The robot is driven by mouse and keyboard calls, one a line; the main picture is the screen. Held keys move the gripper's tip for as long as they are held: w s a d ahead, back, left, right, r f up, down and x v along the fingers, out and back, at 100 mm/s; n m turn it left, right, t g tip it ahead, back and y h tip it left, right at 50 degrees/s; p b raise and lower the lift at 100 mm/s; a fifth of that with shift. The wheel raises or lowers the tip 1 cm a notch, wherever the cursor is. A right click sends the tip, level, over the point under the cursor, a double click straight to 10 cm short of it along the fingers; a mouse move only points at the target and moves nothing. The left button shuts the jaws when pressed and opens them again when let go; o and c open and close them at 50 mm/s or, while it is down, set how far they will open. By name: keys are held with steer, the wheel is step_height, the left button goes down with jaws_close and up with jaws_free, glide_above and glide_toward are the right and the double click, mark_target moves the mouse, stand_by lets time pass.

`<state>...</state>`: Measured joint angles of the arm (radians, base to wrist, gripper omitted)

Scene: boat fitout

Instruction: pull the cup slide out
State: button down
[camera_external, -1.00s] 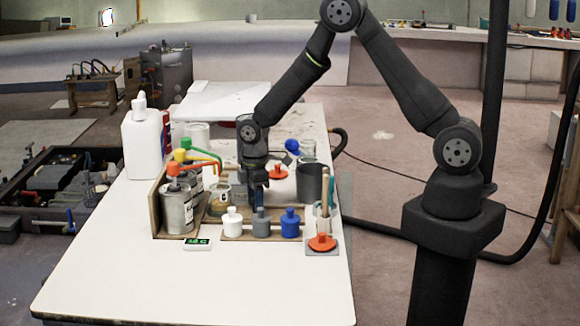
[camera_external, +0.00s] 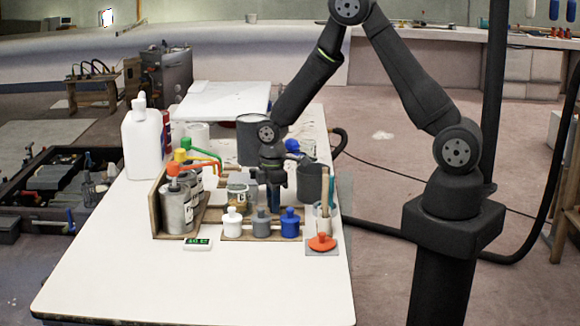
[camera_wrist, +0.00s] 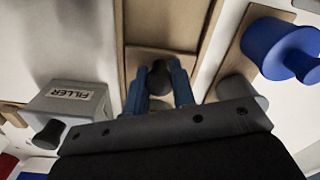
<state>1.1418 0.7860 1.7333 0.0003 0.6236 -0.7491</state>
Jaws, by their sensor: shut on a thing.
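In the wrist view, the two blue fingertips of my gripper (camera_wrist: 158,84) are shut on a dark round knob (camera_wrist: 160,72). The knob stands on a brown wooden slide (camera_wrist: 150,58) between pale wooden strips. In the external view, my gripper (camera_external: 272,188) points down into the rack, behind the row of small capped pots. A dark grey cup (camera_external: 311,184) stands just right of it. The knob is hidden there, and I cannot tell how far the slide is out.
A FILLER container (camera_wrist: 70,103) is left of my fingers, and a blue capped pot (camera_wrist: 275,50) is right. White (camera_external: 232,224), grey (camera_external: 261,225) and blue (camera_external: 290,224) pots stand in front. A dark cylinder (camera_external: 252,150) stands behind my wrist. The front table (camera_external: 200,285) is clear.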

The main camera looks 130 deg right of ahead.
steer(key=s+a, duration=0.5)
steer(key=shift+s+a, duration=0.25)
steer(key=c, duration=1.2)
jaws_free()
step_height(320, 180, up, 17)
steer(key=shift+r, duration=0.2)
